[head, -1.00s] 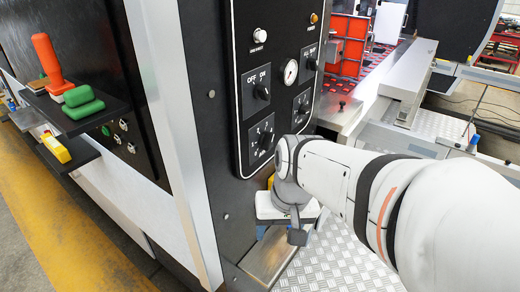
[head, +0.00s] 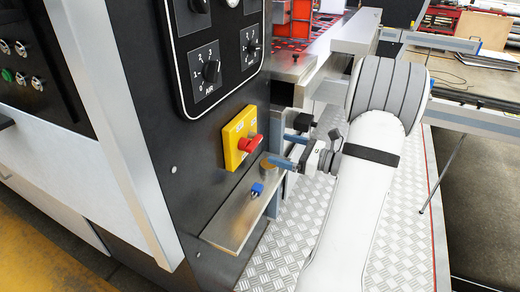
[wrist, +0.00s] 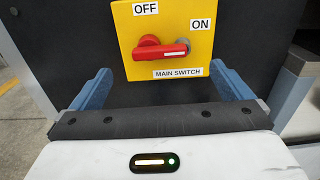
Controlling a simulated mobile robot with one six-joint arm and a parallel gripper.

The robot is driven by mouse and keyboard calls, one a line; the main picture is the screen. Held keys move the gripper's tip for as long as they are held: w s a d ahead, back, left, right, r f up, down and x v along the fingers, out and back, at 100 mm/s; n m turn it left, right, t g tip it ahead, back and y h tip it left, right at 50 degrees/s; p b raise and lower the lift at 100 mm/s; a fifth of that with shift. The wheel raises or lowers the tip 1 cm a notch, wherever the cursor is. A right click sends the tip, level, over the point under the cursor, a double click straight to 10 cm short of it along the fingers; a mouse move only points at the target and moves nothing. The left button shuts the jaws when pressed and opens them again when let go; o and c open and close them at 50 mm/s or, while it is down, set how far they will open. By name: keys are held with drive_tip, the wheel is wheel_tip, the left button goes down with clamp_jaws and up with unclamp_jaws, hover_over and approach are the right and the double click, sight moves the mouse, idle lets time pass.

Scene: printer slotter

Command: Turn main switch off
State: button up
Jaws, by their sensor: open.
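The main switch is a yellow box (head: 238,137) on the dark machine panel, with a red handle (head: 250,143). The wrist view shows the box (wrist: 204,25) straight ahead, marked OFF at upper left, ON at right and MAIN SWITCH below. The red handle (wrist: 162,51) lies about level, its free end to the right below the ON label. My gripper (head: 285,150) is open and empty, just right of the switch in the head view. In the wrist view its blue fingers (wrist: 160,69) stand wide apart on either side of the box, apparently short of the handle.
A metal ledge (head: 234,209) juts out below the switch, with a small blue object (head: 257,190) and a brown round piece (head: 267,168) on it. A dial panel (head: 180,96) is above. Tread-plate floor (head: 292,240) lies to the right.

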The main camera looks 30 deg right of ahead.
sight(257, 143)
drive_tip(key=x, duration=0.7)
drive_tip(key=shift+w+a+b, duration=0.1)
drive_tip(key=shift+a+b, duration=0.05)
drive_tip(key=shift+b, duration=0.25)
drive_tip(key=shift+c, duration=0.2)
drive_tip(key=c, duration=0.9)
drive_tip(key=shift+a, duration=0.1)
drive_tip(key=shift+c, duration=0.2)
